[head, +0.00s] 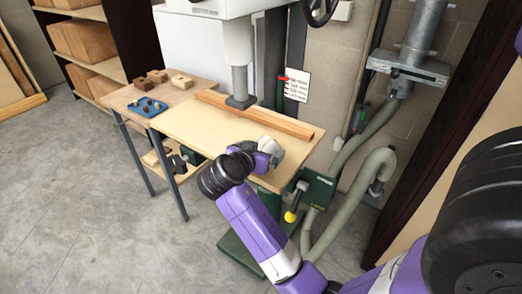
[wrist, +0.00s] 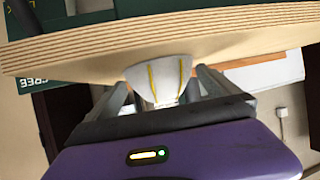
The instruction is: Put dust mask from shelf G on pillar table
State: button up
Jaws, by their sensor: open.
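The white dust mask (wrist: 158,76) with yellow straps shows in the wrist view at the pale plywood top of the pillar table (wrist: 70,55). My gripper (wrist: 160,88) is open, with its grey fingers on either side of the mask. In the head view, my gripper (head: 268,152) is over the right part of the pillar table (head: 205,130), under the white drill machine. The pale mask (head: 272,147) shows partly there beside the gripper. Whether the fingers touch the mask is hidden.
A wooden fence (head: 262,117) lies along the back of the table. A side table at left holds a blue tray (head: 147,107) and several wooden blocks (head: 158,76). The floor at left is clear.

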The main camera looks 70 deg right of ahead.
jog(key=b+v, duration=0.2)
jog(key=v, duration=1)
jog(key=s+a+f+n+t+y, duration=0.1)
jog(key=a+f+n+t+y, duration=0.5)
jog(key=a+f+n+t, duration=0.65)
jog(key=s+a+f+n+y, duration=0.3)
jog(key=s+a+f+n, duration=0.15)
jog(key=a, duration=0.35)
jog(key=s+a+r+n+t+y, duration=0.1)
jog(key=s+a+r+t+y, duration=0.1)
jog(key=s+a+r, duration=0.4)
jog(key=s+r+y, duration=0.1)
jog(key=s+r, duration=0.3)
jog(key=s, duration=0.2)
jog(key=shift+s+a+y+p, duration=0.2)
jog(key=shift+y+p, duration=0.1)
jog(key=shift+y, duration=0.1)
jog(key=shift+t, duration=0.25)
